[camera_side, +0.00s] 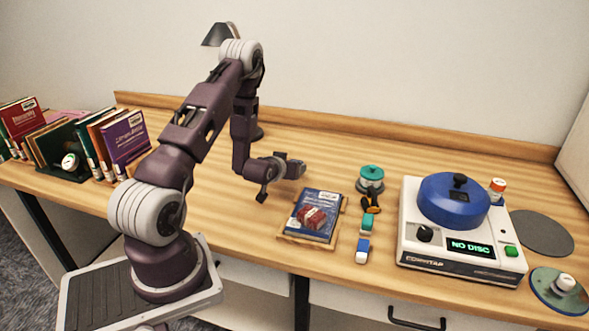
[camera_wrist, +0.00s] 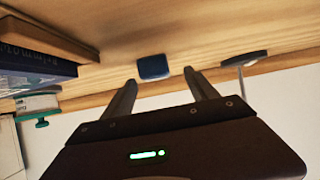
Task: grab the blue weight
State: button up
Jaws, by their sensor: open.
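A small dark-blue block (camera_wrist: 153,67), which looks like the blue weight, lies on the wooden desk in the wrist view. It appears just beyond and between the two fingertips of my gripper (camera_wrist: 160,79), with no visible contact. My gripper is open and empty. In the side view my gripper (camera_side: 288,170) hangs over the middle of the desk, behind and left of the book in a tray. I cannot make out the blue block in the side view; my arm may hide it.
A book (camera_side: 314,214) lies in a wooden tray. Upright books (camera_side: 122,138) stand left. A lamp base (camera_wrist: 246,58) is nearby.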

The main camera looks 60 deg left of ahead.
jog(key=x, duration=0.4)
jog(key=shift+w+d, duration=0.1)
jog(key=shift+w, duration=0.25)
jog(key=shift+r, duration=0.15)
grip_shut()
